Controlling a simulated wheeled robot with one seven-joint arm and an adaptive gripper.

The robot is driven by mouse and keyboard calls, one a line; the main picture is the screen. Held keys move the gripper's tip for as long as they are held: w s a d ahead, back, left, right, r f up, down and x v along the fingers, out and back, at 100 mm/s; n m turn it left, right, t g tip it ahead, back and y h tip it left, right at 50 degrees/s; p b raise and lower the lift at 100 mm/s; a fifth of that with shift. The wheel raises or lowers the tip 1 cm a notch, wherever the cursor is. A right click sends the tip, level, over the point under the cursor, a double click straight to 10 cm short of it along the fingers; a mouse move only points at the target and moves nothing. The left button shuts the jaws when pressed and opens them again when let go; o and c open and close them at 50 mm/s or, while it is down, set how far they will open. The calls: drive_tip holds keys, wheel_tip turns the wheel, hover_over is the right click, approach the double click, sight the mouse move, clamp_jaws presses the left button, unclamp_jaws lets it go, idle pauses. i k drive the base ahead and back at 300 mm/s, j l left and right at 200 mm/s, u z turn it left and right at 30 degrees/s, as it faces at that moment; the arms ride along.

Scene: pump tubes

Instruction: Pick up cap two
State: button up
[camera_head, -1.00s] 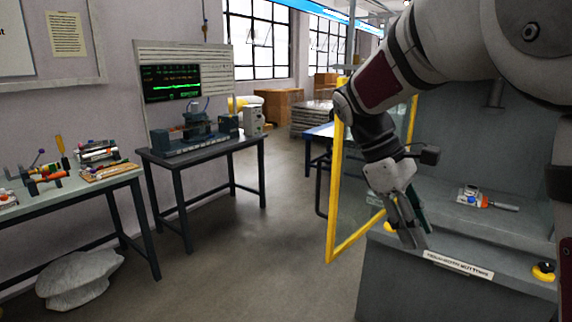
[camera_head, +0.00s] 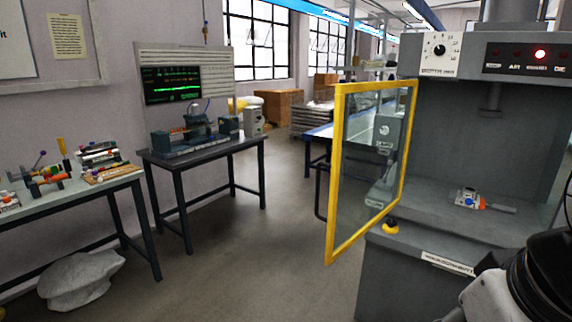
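I cannot tell which thing is cap two; nothing readable marks it. A small assembly (camera_head: 468,198) with grey, blue and orange parts lies on the bed of the grey machine (camera_head: 440,208) at right. Several tube-like parts with coloured ends (camera_head: 50,177) lie on the left table (camera_head: 75,203), too small to tell apart. My gripper is out of view. Only a black and white part of my arm shows at the lower right corner.
A yellow-framed glass door (camera_head: 331,180) stands open at the machine's left side. A dark table (camera_head: 190,152) with a bench device (camera_head: 195,130) stands against the wall. A grey sack-like lump (camera_head: 78,281) lies under the left table. The middle floor is clear.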

sight(466, 194)
drive_tip(key=j+z, duration=0.1)
drive_tip(key=z, duration=0.4)
drive_tip(key=i+j+z, duration=0.2)
drive_tip(key=j, duration=0.25)
drive_tip(key=j+z, duration=0.25)
drive_tip(key=j, duration=0.15)
drive_tip(key=j+z, duration=0.2)
drive_tip(key=j, duration=0.3)
drive_tip(key=i+j, duration=0.15)
drive_tip(key=j, duration=0.15)
drive_tip(key=i+j, duration=0.15)
drive_tip(key=j, duration=0.2)
drive_tip(key=i+j, duration=0.15)
drive_tip(key=j, duration=0.15)
drive_tip(key=i+j, duration=0.15)
drive_tip(key=j, duration=0.15)
drive_tip(key=z, duration=0.5)
drive_tip(key=i+l, duration=0.25)
drive_tip(key=l, duration=0.2)
drive_tip(key=i+l, duration=0.3)
drive_tip(key=l, duration=0.15)
drive_tip(key=i+l, duration=0.25)
drive_tip(key=l, duration=0.15)
drive_tip(key=i+l, duration=0.25)
drive_tip(key=l, duration=0.2)
drive_tip(key=i+l, duration=0.25)
drive_tip(key=l, duration=0.2)
drive_tip(key=i+j, duration=0.2)
